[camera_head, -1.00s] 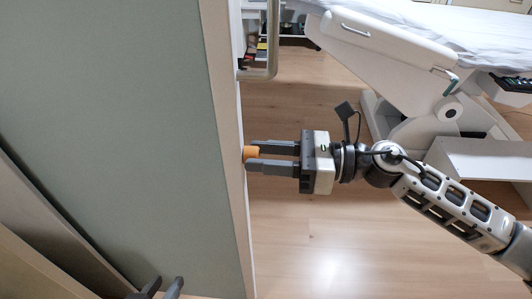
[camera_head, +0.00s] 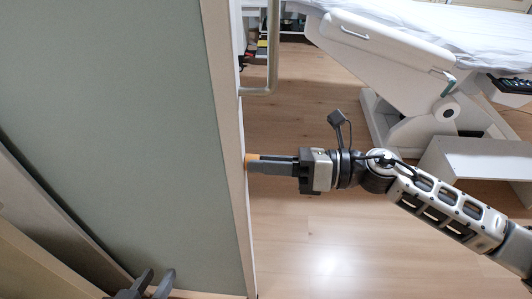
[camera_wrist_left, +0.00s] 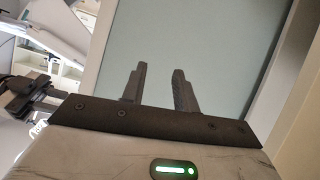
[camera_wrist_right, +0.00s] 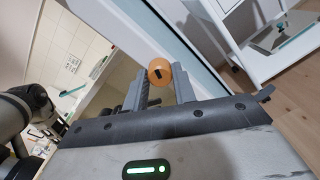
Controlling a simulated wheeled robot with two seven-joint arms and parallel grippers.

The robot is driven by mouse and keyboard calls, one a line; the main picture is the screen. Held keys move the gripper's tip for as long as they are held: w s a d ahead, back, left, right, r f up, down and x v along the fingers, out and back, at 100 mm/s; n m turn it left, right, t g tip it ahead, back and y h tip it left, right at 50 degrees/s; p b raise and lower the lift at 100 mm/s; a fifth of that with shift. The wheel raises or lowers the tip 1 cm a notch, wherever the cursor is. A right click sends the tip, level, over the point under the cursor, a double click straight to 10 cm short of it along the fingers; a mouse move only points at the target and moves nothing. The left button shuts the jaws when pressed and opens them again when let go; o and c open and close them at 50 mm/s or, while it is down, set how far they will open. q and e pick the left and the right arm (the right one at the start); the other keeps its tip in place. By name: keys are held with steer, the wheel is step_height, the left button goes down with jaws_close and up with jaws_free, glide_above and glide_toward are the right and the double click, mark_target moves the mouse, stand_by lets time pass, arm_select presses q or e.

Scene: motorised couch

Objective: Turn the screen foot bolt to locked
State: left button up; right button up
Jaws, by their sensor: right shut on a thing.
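The screen foot bolt's orange knob (camera_head: 253,157) sits on the edge of the tall green-grey screen (camera_head: 120,110). In the right wrist view the round knob (camera_wrist_right: 161,72) shows a short dark mark on its face. My right gripper (camera_head: 252,166) reaches in from the right and is shut on the knob. Its fingers stand on either side of the knob in the right wrist view (camera_wrist_right: 160,84). My left gripper (camera_head: 158,273) is low in the picture in front of the screen. It is open and empty, as the left wrist view (camera_wrist_left: 159,70) also shows.
A pale bar handle (camera_head: 272,60) stands out from the screen's edge above the knob. The couch (camera_head: 400,45) with a white sheet fills the upper right. Wooden floor (camera_head: 300,235) lies clear below my right arm.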

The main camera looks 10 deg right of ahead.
arm_select(q)
steer(key=r+p, duration=0.1)
steer(key=p, duration=0.2)
steer(key=r+p, duration=0.1)
steer(key=p, duration=0.2)
steer(key=r+g+p, duration=0.1)
steer(key=p, duration=0.2)
steer(key=shift+a+y, duration=0.3)
steer(key=shift+y, duration=0.1)
arm_select(e)
steer(key=m, duration=1.2)
steer(key=shift+m, duration=0.3)
arm_select(q)
steer(key=shift+s+f, duration=0.1)
arm_select(e)
steer(key=o, duration=1)
arm_select(q)
steer(key=shift+d+f+b, duration=0.15)
steer(key=shift+d+b, duration=0.05)
steer(key=shift+b, duration=0.8)
arm_select(e)
steer(key=v, duration=1.6)
steer(key=shift+w, duration=0.15)
